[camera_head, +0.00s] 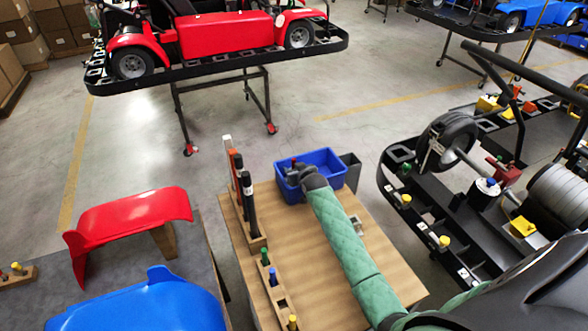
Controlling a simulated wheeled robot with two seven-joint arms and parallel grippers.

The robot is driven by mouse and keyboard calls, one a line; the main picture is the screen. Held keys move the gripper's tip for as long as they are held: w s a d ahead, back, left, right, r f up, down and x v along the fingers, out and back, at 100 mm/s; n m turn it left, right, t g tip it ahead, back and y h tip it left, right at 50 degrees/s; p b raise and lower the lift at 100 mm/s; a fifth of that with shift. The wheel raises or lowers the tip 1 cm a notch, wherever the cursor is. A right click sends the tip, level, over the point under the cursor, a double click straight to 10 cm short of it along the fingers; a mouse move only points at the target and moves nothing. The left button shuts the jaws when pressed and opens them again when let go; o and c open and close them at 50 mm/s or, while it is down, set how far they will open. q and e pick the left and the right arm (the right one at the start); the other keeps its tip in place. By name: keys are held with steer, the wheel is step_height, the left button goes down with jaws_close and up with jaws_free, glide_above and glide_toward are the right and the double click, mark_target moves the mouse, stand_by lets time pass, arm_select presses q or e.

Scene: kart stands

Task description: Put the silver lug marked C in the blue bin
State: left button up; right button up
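The blue bin (326,158) stands at the far edge of a wooden table. My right arm, in a green quilted sleeve, reaches from the lower right to it. My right gripper (297,170) is at the bin's left part, over or inside its opening. It is seen from behind and is small, so its fingers and anything between them cannot be made out. A small silver-grey piece (357,222) lies on the table right of my arm; no letter can be read on it. I cannot identify the lug marked C. My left gripper is not in view.
A wooden rack with dark and red-topped upright tools (248,190) stands along the table's left side. A dark grey container (350,170) is beside the bin. A kart frame (430,200) stands close on the right. Red (130,215) and blue (140,308) body panels lie left.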

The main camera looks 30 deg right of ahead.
steer(key=shift+o, duration=1.1)
steer(key=shift+f, duration=0.1)
steer(key=shift+r, duration=0.2)
steer(key=shift+r+p, duration=0.35)
steer(key=shift+r, duration=0.15)
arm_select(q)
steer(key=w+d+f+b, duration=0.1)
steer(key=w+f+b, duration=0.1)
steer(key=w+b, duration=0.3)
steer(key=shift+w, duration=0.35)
arm_select(e)
steer(key=v, duration=1.2)
steer(key=shift+d+f, duration=0.1)
